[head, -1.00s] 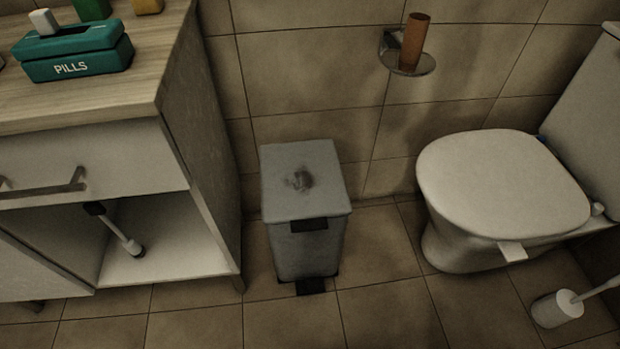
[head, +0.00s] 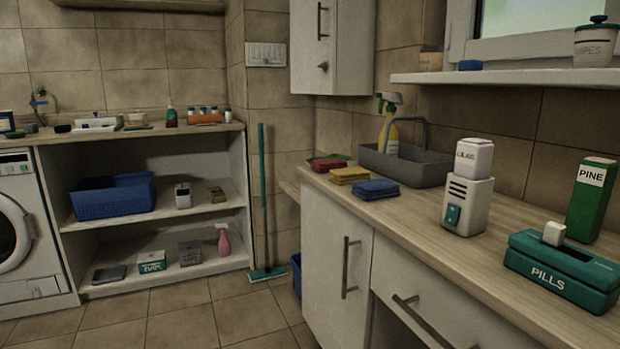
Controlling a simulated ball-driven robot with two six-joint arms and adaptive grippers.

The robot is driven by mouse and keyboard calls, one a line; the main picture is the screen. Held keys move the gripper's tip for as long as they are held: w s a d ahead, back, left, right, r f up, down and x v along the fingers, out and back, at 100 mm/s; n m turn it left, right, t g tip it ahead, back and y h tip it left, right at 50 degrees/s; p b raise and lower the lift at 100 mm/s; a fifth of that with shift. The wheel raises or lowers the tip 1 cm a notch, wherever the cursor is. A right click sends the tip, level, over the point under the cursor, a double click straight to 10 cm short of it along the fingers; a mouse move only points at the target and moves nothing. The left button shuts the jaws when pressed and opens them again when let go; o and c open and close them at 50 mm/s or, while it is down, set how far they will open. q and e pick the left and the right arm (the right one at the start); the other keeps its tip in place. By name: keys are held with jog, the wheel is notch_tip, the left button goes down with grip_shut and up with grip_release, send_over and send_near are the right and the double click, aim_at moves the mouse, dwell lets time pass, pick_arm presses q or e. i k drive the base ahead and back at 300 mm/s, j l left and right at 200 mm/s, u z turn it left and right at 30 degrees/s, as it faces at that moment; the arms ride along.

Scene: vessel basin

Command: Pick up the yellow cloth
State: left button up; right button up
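The yellow cloth (head: 350,175) lies folded on the wooden counter at the right, near its far left end. A folded blue cloth (head: 376,189) lies just to its right and nearer. A folded red cloth (head: 328,163) lies just behind it, with a green edge showing beside it. Neither of my grippers shows in the head view.
A grey basin (head: 405,164) with a tap stands behind the cloths, with a yellow spray bottle (head: 391,138) at its back. A white device (head: 467,205) and a teal pills box (head: 562,270) stand farther right. A mop (head: 265,220) leans at the corner. Floor at lower left is clear.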

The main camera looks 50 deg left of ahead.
aim_at(346, 176)
jog(key=u, duration=1.2)
